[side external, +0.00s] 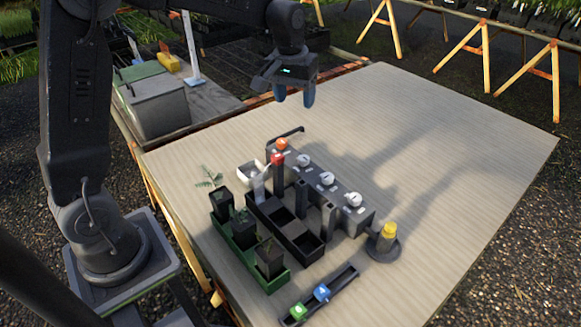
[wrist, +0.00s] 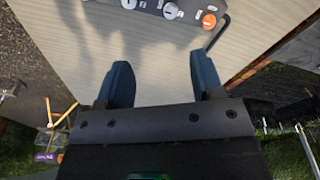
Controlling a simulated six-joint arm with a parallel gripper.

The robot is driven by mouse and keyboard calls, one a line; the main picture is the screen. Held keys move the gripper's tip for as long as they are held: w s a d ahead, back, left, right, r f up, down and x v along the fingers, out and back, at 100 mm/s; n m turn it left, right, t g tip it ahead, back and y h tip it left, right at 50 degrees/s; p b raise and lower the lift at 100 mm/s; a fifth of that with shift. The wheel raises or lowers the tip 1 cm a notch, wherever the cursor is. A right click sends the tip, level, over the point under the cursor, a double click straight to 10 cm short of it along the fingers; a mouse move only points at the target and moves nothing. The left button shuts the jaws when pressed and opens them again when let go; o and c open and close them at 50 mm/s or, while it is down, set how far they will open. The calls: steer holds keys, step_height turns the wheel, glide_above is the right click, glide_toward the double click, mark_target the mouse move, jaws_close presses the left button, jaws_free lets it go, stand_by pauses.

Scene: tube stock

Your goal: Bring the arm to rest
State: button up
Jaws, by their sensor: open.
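My gripper (side external: 295,97) hangs above the back part of the wooden table (side external: 440,140), pointing down. Its two blue fingers stand apart with nothing between them. In the wrist view my gripper (wrist: 160,82) also shows open and empty, with bare table surface below it. My arm rises from its base at the left and reaches over to the back of the table.
A grey panel (side external: 318,178) with white knobs and an orange knob (side external: 281,144) stands mid-table. Before it are a black divided rack (side external: 282,228) and a green tray (side external: 247,262) of potted plants. A yellow-topped button (side external: 389,230) and a slotted strip (side external: 335,283) stand nearby. The table's right is clear.

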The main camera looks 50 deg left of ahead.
steer(key=s+d+r+m+t, duration=0.1)
steer(key=s+d+r, duration=0.15)
steer(key=s, duration=0.45)
steer(key=s+d+r+m+t, duration=0.1)
steer(key=s+d+r+m, duration=0.1)
steer(key=s+r, duration=0.3)
steer(key=s+d+f+m+t, duration=0.1)
steer(key=s, duration=0.5)
steer(key=s+d+f+m+t, duration=0.1)
steer(key=s+f, duration=0.1)
steer(key=s, duration=0.5)
steer(key=shift+d+f, duration=0.15)
steer(key=shift+f, duration=0.1)
